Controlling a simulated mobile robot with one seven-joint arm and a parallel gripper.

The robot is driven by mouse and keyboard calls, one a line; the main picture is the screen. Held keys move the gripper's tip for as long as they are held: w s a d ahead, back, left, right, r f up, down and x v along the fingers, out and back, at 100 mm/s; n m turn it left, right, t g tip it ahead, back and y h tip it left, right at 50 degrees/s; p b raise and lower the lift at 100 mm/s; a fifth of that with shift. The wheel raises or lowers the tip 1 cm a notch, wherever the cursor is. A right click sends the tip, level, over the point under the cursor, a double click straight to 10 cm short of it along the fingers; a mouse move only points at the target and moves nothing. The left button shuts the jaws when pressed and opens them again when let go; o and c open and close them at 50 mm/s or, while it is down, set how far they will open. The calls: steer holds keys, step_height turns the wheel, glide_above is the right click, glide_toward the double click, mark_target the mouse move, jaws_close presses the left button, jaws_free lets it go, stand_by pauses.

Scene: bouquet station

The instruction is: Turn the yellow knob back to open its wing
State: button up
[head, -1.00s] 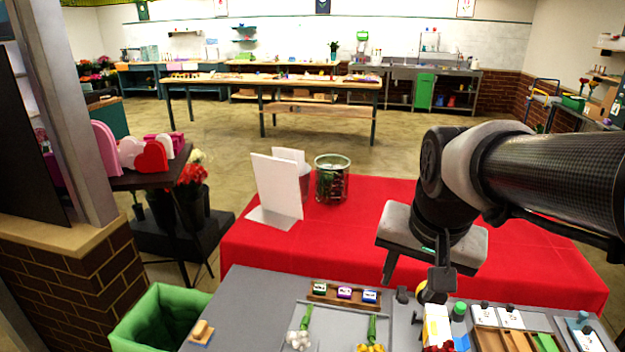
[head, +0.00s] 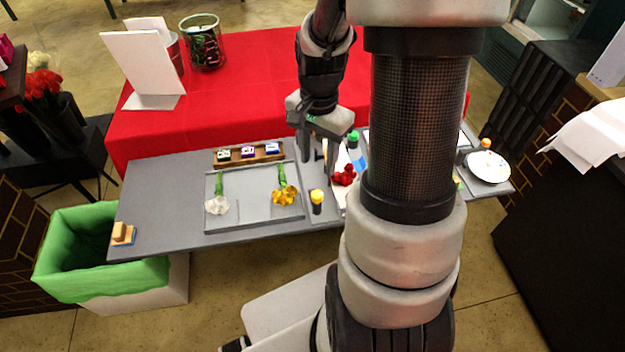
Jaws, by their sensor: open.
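The yellow knob (head: 317,195) sits on a short dark post on the grey worktop, right of the flower tray. My gripper (head: 319,165) points down over the worktop, just behind the knob. Its two fingers are apart, with no object visible between them. The fingers look clear of the knob. I cannot make out which part is the knob's wing, or how far the knob is turned. My arm hides part of the worktop to the right.
A grey tray (head: 242,216) holds a white flower (head: 217,205) and a yellow flower (head: 284,195). Red flowers (head: 345,177) and a green-capped bottle (head: 355,150) stand close right of the gripper. A wooden block rack (head: 249,154) is behind the tray. A green-lined bin (head: 95,255) stands left.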

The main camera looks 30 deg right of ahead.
mark_target(317, 194)
step_height(317, 194, down, 12)
steer(key=shift+r, duration=0.15)
steer(key=shift+c, duration=0.4)
steer(key=c, duration=1)
steer(key=shift+o, duration=0.2)
